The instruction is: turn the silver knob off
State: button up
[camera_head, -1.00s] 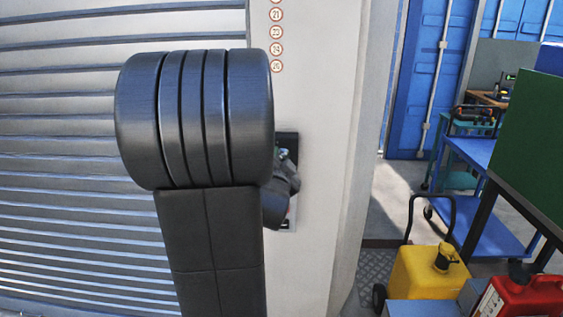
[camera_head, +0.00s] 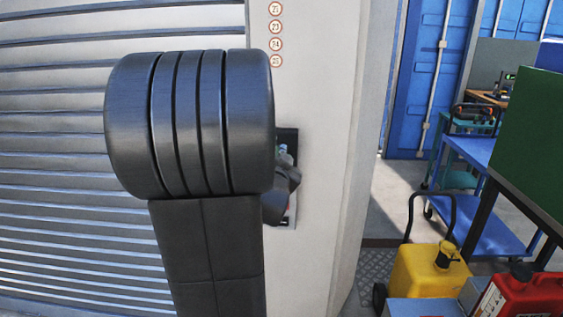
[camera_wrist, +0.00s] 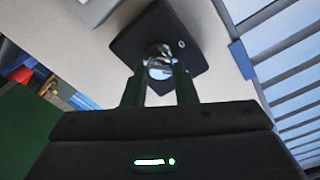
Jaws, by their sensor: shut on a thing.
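The silver knob (camera_wrist: 159,66) shows in the wrist view, shiny and round, on a dark panel (camera_wrist: 178,38) fixed to the pale wall. My gripper (camera_wrist: 160,72) is shut on the knob, with one finger on each side of it. In the head view the panel (camera_head: 290,143) is partly hidden behind my arm, and the knob and fingertips cannot be made out clearly. The knob's exact turn angle cannot be told.
A slatted shutter (camera_head: 50,150) is left of the pale post (camera_head: 325,130). At right are a yellow can (camera_head: 425,272), a red can (camera_head: 530,300), a blue cart (camera_head: 480,225) and a green board (camera_head: 530,150).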

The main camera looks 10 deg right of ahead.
jog(key=n+b, duration=0.3)
jog(key=n, duration=0.6)
jog(key=shift+f, duration=0.1)
jog(key=shift+n, duration=0.4)
jog(key=o, duration=1)
jog(key=v, duration=1.4)
jog(key=shift+d+f, duration=0.15)
jog(key=shift+f, duration=0.05)
jog(key=shift+w, duration=0.1)
